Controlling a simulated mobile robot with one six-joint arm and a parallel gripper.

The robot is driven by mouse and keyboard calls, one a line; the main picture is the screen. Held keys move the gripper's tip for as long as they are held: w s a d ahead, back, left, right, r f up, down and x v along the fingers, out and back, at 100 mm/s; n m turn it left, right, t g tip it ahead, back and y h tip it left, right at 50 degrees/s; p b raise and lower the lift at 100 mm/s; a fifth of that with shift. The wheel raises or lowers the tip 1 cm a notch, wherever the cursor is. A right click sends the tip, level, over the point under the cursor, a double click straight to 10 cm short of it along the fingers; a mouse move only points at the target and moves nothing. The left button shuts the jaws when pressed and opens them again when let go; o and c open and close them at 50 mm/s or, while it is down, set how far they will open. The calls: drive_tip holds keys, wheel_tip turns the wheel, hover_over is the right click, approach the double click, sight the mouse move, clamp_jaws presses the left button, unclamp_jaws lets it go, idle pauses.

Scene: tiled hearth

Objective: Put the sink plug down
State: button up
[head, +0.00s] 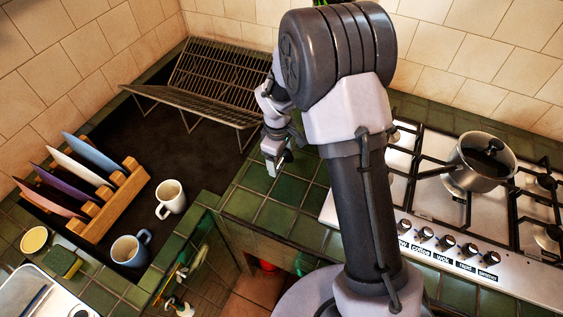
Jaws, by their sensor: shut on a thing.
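My gripper (276,161) is left of the arm column, low above the green tiled counter (268,208) near the dark sunken area's right edge. It points downward and is shut on a small dark thing (287,157), which looks like the sink plug. The plug is small and partly hidden by the fingers, so its shape is hard to make out. I cannot tell whether it touches the tiles.
A wire rack (212,75) stands behind on the dark surface. A plate rack (118,207), a white mug (171,198) and a blue mug (131,249) are at left. A hob (420,205) with a steel pot (477,168) is at right. Green tiles below the gripper are clear.

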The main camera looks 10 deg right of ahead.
sight(281, 158)
drive_tip(key=shift+w+d+f, duration=0.1)
drive_tip(key=shift+w+d, duration=0.05)
drive_tip(key=shift+w, duration=0.4)
drive_tip(key=shift+w+f, duration=0.1)
drive_tip(key=shift+f, duration=0.2)
drive_tip(key=shift+f+b, duration=0.85)
drive_tip(key=shift+f, duration=0.55)
drive_tip(key=shift+f, duration=0.2)
drive_tip(key=o, duration=1.5)
drive_tip(key=shift+o, duration=0.2)
drive_tip(key=shift+r, duration=0.1)
